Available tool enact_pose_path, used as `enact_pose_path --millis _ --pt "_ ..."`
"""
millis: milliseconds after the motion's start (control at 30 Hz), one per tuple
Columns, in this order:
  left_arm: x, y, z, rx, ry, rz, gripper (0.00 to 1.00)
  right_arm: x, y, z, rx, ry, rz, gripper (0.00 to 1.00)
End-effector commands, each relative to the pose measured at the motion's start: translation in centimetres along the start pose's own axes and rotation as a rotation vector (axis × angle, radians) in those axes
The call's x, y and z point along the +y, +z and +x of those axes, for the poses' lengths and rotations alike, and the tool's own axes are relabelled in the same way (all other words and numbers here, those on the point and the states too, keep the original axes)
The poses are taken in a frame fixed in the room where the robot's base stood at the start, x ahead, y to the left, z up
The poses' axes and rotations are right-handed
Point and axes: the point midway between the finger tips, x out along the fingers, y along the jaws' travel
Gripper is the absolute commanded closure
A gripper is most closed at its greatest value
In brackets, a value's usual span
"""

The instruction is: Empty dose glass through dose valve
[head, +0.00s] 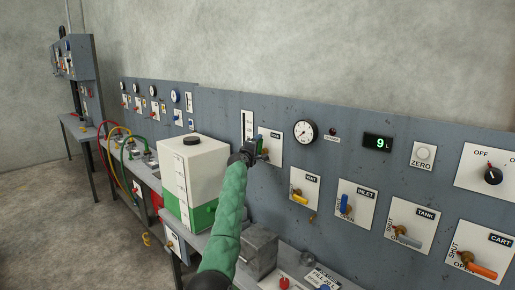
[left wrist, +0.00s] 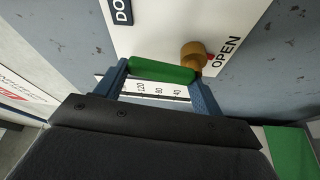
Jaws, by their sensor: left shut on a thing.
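The dose valve's white plate (head: 270,148) is on the grey panel, and its label and the word OPEN show in the left wrist view (left wrist: 165,25). Its green handle (left wrist: 160,71) extends sideways from a brass pivot (left wrist: 192,57). My left gripper (head: 250,153) is shut on this green handle, with a blue finger at each end of it in the wrist view (left wrist: 163,80). A tall narrow white scale (head: 248,121) stands left of the plate, likely the dose glass; its marks show behind the handle in the wrist view (left wrist: 150,89). Its liquid level cannot be made out. My right gripper is not in view.
A white and green tank (head: 193,184) stands on the bench left of my left arm. A round gauge (head: 305,132), a green digit display (head: 378,143) and the ZERO button (head: 424,153) are to the right. Several other valves sit lower, including INLET (head: 346,206) and TANK (head: 405,236).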

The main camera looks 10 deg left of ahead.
Motion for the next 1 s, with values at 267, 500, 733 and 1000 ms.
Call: enact_pose_path --millis 267,500,733,1000 --pt "0.0 -0.1 0.0 0.001 0.001 0.001 0.1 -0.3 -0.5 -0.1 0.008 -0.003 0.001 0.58" --pt "-0.1 0.0 -0.2 0.0 0.0 0.001 0.1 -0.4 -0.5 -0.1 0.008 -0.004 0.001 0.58" --pt "-0.3 0.0 -2.0 0.0 0.002 0.001 0.1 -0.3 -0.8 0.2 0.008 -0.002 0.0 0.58" --pt "-0.3 0.0 -5.5 0.002 0.001 0.0 0.1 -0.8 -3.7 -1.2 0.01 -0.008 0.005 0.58"
